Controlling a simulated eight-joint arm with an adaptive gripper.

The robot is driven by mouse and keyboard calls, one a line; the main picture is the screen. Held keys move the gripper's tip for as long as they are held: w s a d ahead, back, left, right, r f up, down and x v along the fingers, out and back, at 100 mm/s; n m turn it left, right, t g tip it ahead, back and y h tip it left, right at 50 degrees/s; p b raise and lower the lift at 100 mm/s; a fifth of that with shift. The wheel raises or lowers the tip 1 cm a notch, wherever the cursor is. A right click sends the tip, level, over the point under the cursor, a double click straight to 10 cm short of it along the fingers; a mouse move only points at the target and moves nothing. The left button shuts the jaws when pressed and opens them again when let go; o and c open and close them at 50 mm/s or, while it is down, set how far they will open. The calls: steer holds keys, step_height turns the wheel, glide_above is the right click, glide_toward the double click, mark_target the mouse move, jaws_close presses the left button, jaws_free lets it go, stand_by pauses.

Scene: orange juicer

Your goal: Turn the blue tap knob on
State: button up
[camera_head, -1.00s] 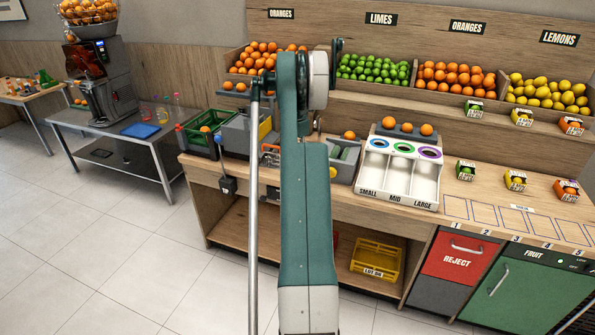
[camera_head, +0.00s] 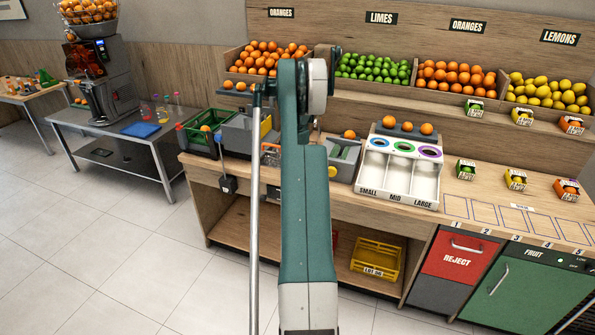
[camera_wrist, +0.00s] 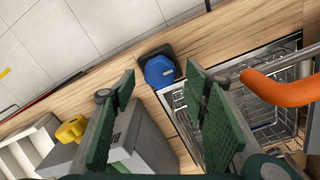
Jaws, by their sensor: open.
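The blue tap knob (camera_wrist: 160,71) sits on a dark square base on the wooden counter, near the top middle of the wrist view. My gripper (camera_wrist: 160,88) is open, with one green-padded finger on each side of the picture. The knob shows in the gap between the fingertips, beyond them and apart from both. In the head view my own arm stands in front of the counter middle and hides my gripper and the knob.
A sink with a wire rack (camera_wrist: 265,100) lies right of the knob, with an orange spout (camera_wrist: 280,90) over it. A grey box (camera_wrist: 145,140) and a yellow knob (camera_wrist: 71,129) are at lower left. The size sorter (camera_head: 400,165) stands on the counter in the head view.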

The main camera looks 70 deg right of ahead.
steer(key=shift+f, duration=1.2)
steer(key=c, duration=0.9)
